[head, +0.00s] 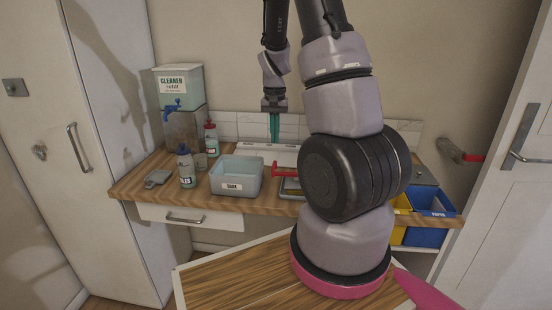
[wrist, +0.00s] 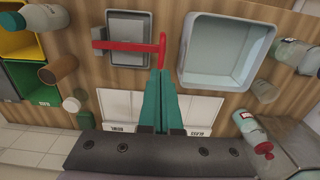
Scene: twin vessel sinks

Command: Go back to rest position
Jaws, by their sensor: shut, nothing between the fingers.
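My gripper (head: 274,138) hangs fingers-down over the back of the wooden counter, in front of the white tiles. Its teal fingers are closed together with nothing between them, as the wrist view (wrist: 160,92) also shows. In the wrist view the fingertips overlap the end of a red T-shaped tool (wrist: 163,50) lying across a grey tray (wrist: 116,56). In the head view the red tool (head: 285,171) lies lower in the picture, apart from the fingers. My arm hides part of the counter's right side.
A grey-blue basin (head: 237,177) stands on the counter. Left are a bottle (head: 186,168), a red-topped bottle (head: 211,140) and a cleaner dispenser (head: 180,85). A blue bin (head: 427,236) and a yellow bin (head: 400,218) are at the right. The wall is close behind.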

